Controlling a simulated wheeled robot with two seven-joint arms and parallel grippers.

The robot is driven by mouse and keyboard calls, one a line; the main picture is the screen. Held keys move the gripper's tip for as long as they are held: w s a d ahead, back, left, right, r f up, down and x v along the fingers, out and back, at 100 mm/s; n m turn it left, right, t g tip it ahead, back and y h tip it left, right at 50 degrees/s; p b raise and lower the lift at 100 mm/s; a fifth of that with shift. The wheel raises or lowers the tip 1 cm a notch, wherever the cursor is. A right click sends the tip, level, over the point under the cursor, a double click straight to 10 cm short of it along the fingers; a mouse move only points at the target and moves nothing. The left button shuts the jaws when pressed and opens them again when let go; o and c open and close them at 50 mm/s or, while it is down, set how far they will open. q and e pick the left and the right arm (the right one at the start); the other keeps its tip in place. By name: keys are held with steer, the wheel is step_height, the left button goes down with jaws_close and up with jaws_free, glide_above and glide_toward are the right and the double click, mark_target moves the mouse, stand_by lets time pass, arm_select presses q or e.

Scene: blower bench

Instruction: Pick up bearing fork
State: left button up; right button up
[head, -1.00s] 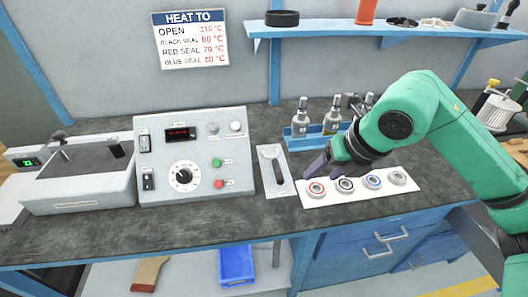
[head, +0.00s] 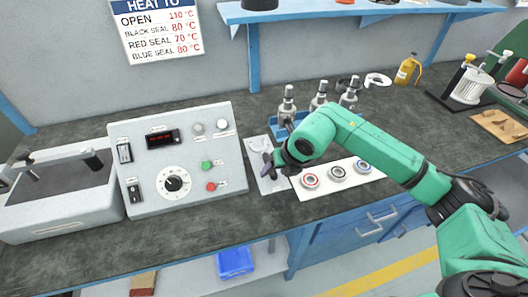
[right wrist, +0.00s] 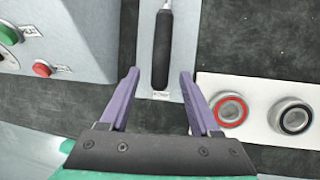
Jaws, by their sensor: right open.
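The bearing fork lies on a narrow white plate (head: 254,146) between the control box and the bearings. Its black handle (right wrist: 161,50) shows in the right wrist view, and its metal end runs out of the top of that picture. In the head view my right gripper hides much of the handle. My right gripper (head: 269,166) is above the plate. In the right wrist view its two purple fingers (right wrist: 159,77) are spread to either side of the handle's near end, with nothing between them at the tips. My left gripper is out of view.
A control box (head: 178,155) stands left of the plate. A white strip (head: 322,190) with ring bearings lies close on the right. Several bottles stand in a blue tray (head: 283,124) behind. A grey bath (head: 60,200) is at far left.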

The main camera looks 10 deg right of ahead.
steer(key=shift+w+a+f, duration=0.15)
steer(key=shift+w+f, duration=0.1)
steer(key=shift+f, duration=0.2)
steer(key=c, duration=0.9)
jaws_close()
steer(key=shift+r, duration=0.2)
